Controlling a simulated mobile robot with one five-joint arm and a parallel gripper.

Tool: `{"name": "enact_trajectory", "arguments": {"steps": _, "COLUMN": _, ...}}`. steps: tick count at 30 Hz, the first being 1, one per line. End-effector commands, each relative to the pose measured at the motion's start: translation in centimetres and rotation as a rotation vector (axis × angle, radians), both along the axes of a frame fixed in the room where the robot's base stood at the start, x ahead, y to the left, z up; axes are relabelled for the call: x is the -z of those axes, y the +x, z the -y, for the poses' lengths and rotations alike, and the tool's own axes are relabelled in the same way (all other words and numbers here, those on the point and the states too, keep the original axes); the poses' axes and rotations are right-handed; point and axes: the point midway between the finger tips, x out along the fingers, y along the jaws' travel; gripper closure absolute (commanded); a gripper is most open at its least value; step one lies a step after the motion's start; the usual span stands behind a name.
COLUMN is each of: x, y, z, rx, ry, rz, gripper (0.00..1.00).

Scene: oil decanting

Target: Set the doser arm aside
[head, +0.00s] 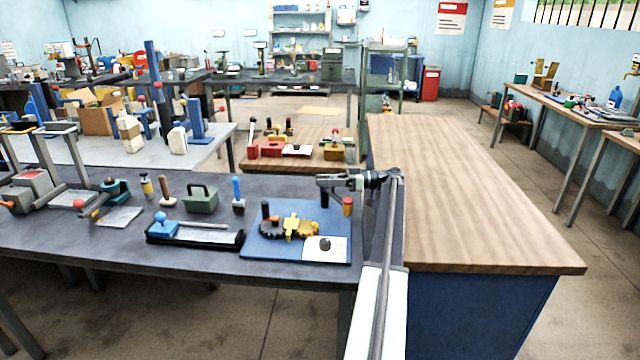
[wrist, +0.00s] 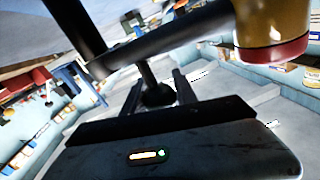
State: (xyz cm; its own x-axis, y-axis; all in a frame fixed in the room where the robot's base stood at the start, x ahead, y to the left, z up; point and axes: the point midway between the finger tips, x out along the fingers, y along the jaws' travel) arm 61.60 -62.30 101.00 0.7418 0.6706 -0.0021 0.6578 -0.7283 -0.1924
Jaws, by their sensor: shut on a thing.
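My gripper (head: 324,182) is at the right end of the dark bench, above the right edge of a blue board (head: 258,246). It is shut on the doser arm, a dark bar (wrist: 165,42) with a yellow cylinder (wrist: 270,28) with a red lower rim at one end. In the head view the cylinder (head: 347,206) shows orange-red just below my gripper. The bar crosses the wrist view, and the exact grip point is hard to see. The blue board bears a dark gear (head: 270,230), a yellow part (head: 298,227) and a white plate with a dark knob (head: 325,245).
A black tray with a blue-handled tool (head: 195,234) lies left of the board. A green box (head: 201,198) and a blue-handled brush (head: 238,195) stand behind. A wooden-topped counter (head: 470,190) to the right is bare. A wooden table with red blocks (head: 271,149) stands beyond.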

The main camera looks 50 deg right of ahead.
Motion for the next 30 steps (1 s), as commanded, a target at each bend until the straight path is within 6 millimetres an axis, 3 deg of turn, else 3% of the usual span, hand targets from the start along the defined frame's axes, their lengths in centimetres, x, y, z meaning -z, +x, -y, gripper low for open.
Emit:
{"name": "enact_trajectory", "arguments": {"steps": 6, "x": 0.0, "y": 0.1, "z": 0.0, "rx": -0.002, "ry": 0.000, "rz": 0.000, "gripper": 1.00}}
{"name": "enact_trajectory", "arguments": {"steps": 7, "x": 0.0, "y": 0.1, "z": -0.1, "rx": -0.003, "ry": 0.000, "rz": 0.000, "gripper": 0.63}}
{"name": "enact_trajectory", "arguments": {"steps": 9, "x": 0.0, "y": 0.3, "z": -0.2, "rx": -0.005, "ry": 0.000, "rz": 0.000, "gripper": 0.45}}
{"name": "enact_trajectory", "arguments": {"steps": 20, "x": -0.4, "y": 0.7, "z": -0.6, "rx": -0.013, "ry": -0.001, "rz": -0.001, "gripper": 0.45}}
{"name": "enact_trajectory", "arguments": {"steps": 26, "x": -4.1, "y": 0.6, "z": -0.6, "rx": -0.013, "ry": -0.001, "rz": -0.001, "gripper": 0.45}}
{"name": "enact_trajectory", "arguments": {"steps": 27, "x": -4.8, "y": 0.4, "z": -0.8, "rx": -0.012, "ry": -0.001, "rz": -0.001, "gripper": 0.45}}
{"name": "enact_trajectory", "arguments": {"steps": 30, "x": -3.9, "y": -2.1, "z": -3.6, "rx": -0.012, "ry": -0.001, "rz": -0.001, "gripper": 0.45}}
